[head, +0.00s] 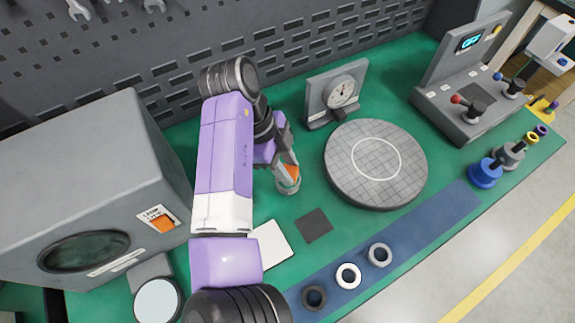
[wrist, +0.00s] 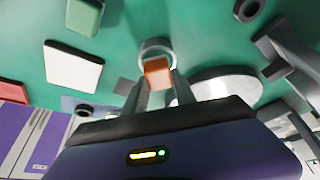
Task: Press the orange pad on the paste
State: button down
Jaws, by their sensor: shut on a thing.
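My gripper (head: 288,166) is shut on the orange pad (head: 291,172), a small block. In the wrist view, the orange pad (wrist: 157,72) sits between the two fingers of my gripper (wrist: 155,85). A small round pale container (head: 288,187), seemingly the paste pot, stands on the green bench right below the pad. Its round rim also shows in the wrist view (wrist: 157,46), just beyond the pad. I cannot tell whether the pad touches the container, and the paste inside is hidden.
A round grey tiled plate (head: 410,185) stands to the right, with a dial gauge (head: 341,93) behind it. A white sheet (head: 272,243) and a dark square (head: 314,226) lie in front. Several rings lie on a blue strip (head: 425,229). A grey box (head: 80,150) stands left.

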jog(key=shift+f+b, duration=0.35)
jog(key=shift+f, duration=0.25)
dwell(1.4)
jog(key=shift+r, duration=0.1)
jog(key=shift+r+p, duration=2.65)
jog(key=shift+r, duration=0.85)
jog(key=shift+f, duration=0.1)
